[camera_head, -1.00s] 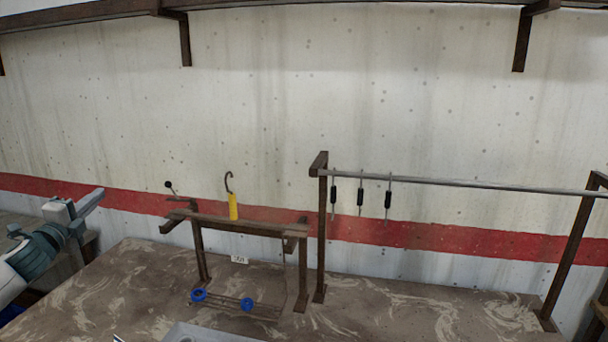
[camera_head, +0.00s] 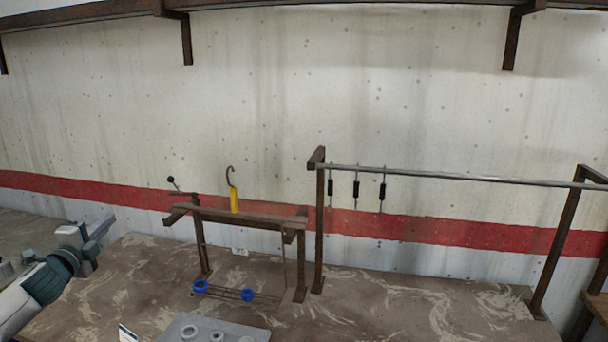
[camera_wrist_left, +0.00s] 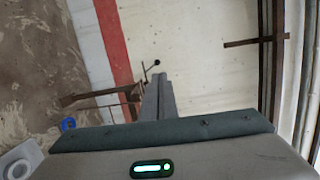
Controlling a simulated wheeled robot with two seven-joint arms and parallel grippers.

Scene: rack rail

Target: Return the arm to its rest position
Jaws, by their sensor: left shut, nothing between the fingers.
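My left gripper (camera_head: 104,226) is at the left of the head view, above the table's left edge. Its fingers are together with nothing between them. In the left wrist view the fingers (camera_wrist_left: 159,100) lie side by side and point toward the wall. The gripper is apart from the brown rack, to its left. My right gripper is not in view.
A brown rack (camera_head: 255,219) carries a yellow-handled hook (camera_head: 234,200), with blue rings (camera_head: 200,287) low on it. A rail (camera_head: 450,177) with several black-bodied hangers (camera_head: 356,189) stands right. A grey tray (camera_head: 245,333) is at the front. The front right tabletop (camera_head: 420,315) is clear.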

